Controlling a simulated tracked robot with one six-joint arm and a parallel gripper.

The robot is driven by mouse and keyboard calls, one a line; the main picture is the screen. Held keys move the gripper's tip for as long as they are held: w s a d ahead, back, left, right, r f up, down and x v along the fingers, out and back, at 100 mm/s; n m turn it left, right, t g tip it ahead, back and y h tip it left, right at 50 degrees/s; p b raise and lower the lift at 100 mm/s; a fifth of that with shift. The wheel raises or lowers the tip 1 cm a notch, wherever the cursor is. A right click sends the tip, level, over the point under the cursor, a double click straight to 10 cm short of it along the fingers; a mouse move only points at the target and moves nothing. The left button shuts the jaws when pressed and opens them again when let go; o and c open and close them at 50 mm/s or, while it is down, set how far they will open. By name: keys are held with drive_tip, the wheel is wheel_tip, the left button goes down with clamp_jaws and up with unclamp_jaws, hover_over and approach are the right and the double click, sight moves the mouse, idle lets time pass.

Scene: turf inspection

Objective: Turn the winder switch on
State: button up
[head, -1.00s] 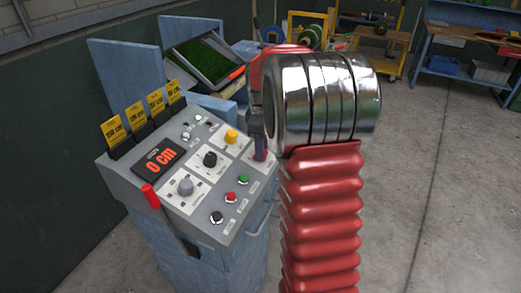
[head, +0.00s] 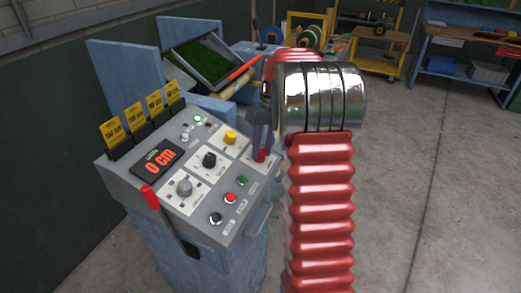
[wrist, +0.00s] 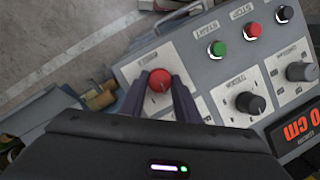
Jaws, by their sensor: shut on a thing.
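The winder switch is a red knob (wrist: 158,79) on a white plate of the grey control panel (wrist: 210,25). In the wrist view my gripper (wrist: 160,84) has one dark finger on each side of the knob and is shut on it. In the head view the red knob (head: 260,156) shows at the panel's right side, just below my gripper's fingers (head: 262,148). My arm hides part of the area to the right. The label by the knob is too small to read surely.
Near the switch are a yellow knob (head: 230,138), black knob (head: 209,160), grey knob (head: 184,187), green button (head: 242,180), red button (head: 228,196) and black button (head: 215,218). A red-handled lever (head: 150,196) stands at the front. The display (head: 158,161) reads 0 cm.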

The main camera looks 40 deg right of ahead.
drive_tip(key=m, duration=0.1)
drive_tip(key=m+y, duration=0.1)
drive_tip(key=m, duration=0.2)
drive_tip(key=shift+s+d+f+y, duration=0.15)
drive_tip(key=shift+s+f+y, duration=0.1)
drive_tip(key=shift+y, duration=0.05)
drive_tip(key=shift+d+m+t+y, duration=0.1)
drive_tip(key=shift+m+t+y, duration=0.3)
drive_tip(key=shift+m, duration=1.5)
drive_tip(key=shift+s, duration=0.1)
drive_tip(key=o, duration=1.1)
drive_tip(key=shift+c, duration=0.2)
drive_tip(key=shift+r, duration=0.2)
drive_tip(key=shift+w+d+r, duration=0.2)
drive_tip(key=shift+d+r, duration=0.1)
drive_tip(key=shift+r, duration=0.2)
drive_tip(key=v, duration=1.2)
drive_tip(key=shift+s+d, duration=0.15)
drive_tip(key=shift+s, duration=0.1)
drive_tip(key=shift+w, duration=0.1)
